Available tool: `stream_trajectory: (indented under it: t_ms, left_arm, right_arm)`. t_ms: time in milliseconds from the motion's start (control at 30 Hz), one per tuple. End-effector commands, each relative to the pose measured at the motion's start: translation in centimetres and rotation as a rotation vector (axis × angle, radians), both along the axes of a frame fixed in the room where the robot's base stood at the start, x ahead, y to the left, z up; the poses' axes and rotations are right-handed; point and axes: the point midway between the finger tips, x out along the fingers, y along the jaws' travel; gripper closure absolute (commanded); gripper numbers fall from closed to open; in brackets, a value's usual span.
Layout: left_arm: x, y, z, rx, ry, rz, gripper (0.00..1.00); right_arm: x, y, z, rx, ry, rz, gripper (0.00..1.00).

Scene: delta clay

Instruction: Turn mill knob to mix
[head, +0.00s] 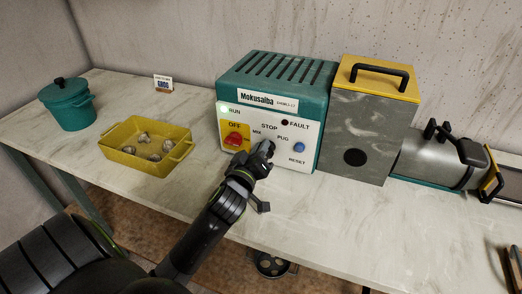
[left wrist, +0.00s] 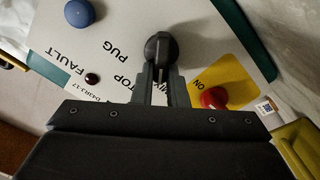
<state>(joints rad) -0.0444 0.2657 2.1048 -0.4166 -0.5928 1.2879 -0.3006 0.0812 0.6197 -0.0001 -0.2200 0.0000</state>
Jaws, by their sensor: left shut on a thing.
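The teal and white mill control box (head: 275,92) stands on the table, its front panel marked STOP, PUG and a partly covered label at the left. The black mill knob (left wrist: 161,48) shows in the left wrist view, between the fingertips of my left gripper (left wrist: 154,84). In the head view my left gripper (head: 266,150) reaches the panel from below and hides the knob. It is shut on the knob. The knob's exact setting is hard to tell. The green light by RUN (head: 224,110) is lit; the FAULT lamp (head: 285,123) is dark. My right gripper is not in view.
A red switch (head: 233,139) on a yellow plate is left of my gripper, a blue reset button (head: 299,146) right. A grey hopper (head: 357,135) and metal barrel (head: 435,160) stand further right. A yellow tray (head: 118,157) with lumps and a teal pot (head: 70,106) stand left.

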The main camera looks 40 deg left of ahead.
Motion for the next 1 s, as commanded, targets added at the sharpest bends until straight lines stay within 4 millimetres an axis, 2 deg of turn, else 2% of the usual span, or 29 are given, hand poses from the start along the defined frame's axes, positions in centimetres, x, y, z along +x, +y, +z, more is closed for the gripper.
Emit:
stream_trajectory:
  t_ms: [600, 633, 800, 1000]
  left_arm:
    - [-0.03, 0.09, -0.16, -0.052, -0.01, 0.0, 1.0]
    - [-0.03, 0.09, -0.16, -0.052, -0.01, 0.0, 0.86]
    - [-0.03, 0.08, -0.13, -0.051, -0.01, 0.001, 0.65]
    - [-0.02, 0.07, -0.1, -0.05, -0.011, 0.0, 0.65]
  right_arm:
    - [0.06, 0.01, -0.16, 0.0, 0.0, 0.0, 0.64]
    - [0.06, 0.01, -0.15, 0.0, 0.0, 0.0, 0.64]
    - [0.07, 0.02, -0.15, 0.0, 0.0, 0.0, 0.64]
    - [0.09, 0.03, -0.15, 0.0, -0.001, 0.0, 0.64]
